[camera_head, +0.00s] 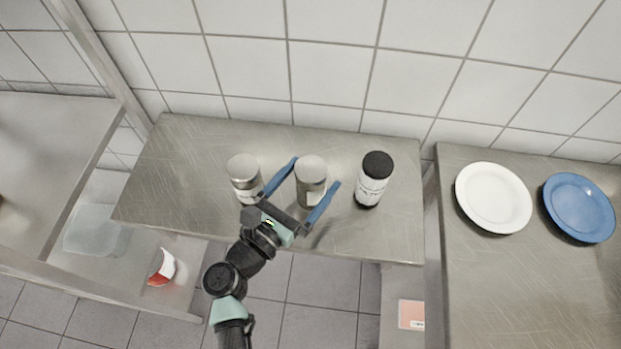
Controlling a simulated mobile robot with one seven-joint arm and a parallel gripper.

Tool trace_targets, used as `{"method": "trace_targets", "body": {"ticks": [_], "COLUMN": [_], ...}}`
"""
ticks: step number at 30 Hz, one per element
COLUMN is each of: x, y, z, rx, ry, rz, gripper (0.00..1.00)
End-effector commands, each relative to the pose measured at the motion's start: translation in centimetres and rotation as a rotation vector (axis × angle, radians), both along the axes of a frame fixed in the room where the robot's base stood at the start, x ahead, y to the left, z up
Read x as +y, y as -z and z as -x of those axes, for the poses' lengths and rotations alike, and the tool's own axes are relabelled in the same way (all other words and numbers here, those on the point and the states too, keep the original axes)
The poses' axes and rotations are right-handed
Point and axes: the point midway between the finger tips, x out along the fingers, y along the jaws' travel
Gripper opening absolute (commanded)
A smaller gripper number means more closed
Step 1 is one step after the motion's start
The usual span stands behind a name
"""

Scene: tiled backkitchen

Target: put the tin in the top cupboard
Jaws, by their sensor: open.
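Two similar pale metal tins with light lids stand on a steel surface; I cannot tell which one the task means. The middle tin (311,178) stands upright between the two blue fingers of my gripper (309,178). My gripper is open, with one finger on each side of this tin; I cannot tell whether either touches it. The left tin (244,176) stands upright just left of my left finger. A white container with a black lid (373,182) stands to the right of my gripper.
The steel surface (178,165) meets a white tiled wall at the back. A white plate (493,198) and a blue plate (579,208) lie on the right counter (480,290). A red and white item (162,267) and a clear container (97,238) are on a lower shelf at left.

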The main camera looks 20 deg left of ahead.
Motion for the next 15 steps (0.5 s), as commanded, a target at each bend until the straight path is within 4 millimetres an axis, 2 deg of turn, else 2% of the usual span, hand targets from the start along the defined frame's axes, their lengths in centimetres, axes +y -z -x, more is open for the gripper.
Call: {"method": "trace_targets", "body": {"ticks": [1,6,15], "x": [-0.1,-0.5,-0.6], "y": [-0.5,-0.3,-0.1], "z": [-0.9,-3.0,-3.4], "rx": [-0.002,-0.002,0.0], "ry": [0.001,0.001,0.0], "rz": [0.0,0.0,-0.001], "gripper": [1.0,1.0,1.0]}}
